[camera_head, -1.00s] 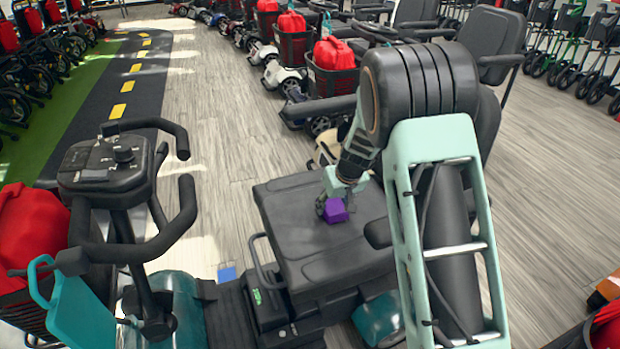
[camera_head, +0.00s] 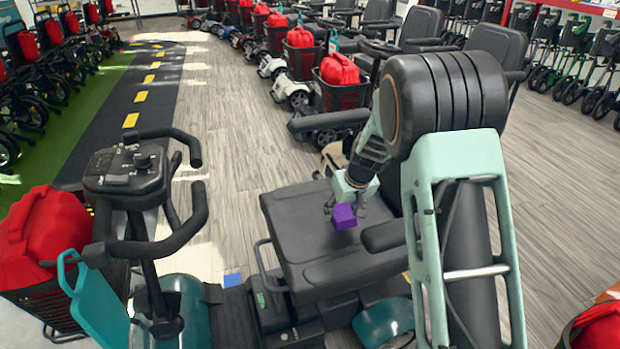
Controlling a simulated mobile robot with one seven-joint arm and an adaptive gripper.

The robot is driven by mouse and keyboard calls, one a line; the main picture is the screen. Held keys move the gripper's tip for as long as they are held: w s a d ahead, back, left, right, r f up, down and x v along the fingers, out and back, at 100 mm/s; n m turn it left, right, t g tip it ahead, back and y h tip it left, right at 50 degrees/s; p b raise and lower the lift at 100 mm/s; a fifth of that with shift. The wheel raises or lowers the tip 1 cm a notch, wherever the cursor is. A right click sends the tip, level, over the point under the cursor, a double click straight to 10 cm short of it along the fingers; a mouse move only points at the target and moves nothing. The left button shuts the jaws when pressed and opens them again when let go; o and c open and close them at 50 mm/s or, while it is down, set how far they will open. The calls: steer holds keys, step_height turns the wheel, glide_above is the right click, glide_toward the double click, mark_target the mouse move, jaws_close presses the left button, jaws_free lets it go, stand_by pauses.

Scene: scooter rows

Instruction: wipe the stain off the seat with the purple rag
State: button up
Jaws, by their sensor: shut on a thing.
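The purple rag (camera_head: 344,216) is a small folded block held in my gripper (camera_head: 346,207). My gripper is shut on it, over the middle of the black scooter seat (camera_head: 300,235). I cannot tell whether the rag touches the seat or is slightly above it. No stain shows clearly on the visible part of the seat; the rag, gripper and arm hide some of its far and right parts.
The scooter's handlebars (camera_head: 135,180) stand left of the seat. An armrest (camera_head: 385,236) is at its right edge, close to my arm. A red bag (camera_head: 45,235) sits in the front basket. More scooters with red bags (camera_head: 340,70) line up behind.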

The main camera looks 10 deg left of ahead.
steer(key=shift+r+p, duration=0.85)
steer(key=shift+r, duration=0.8)
steer(key=shift+w, duration=0.1)
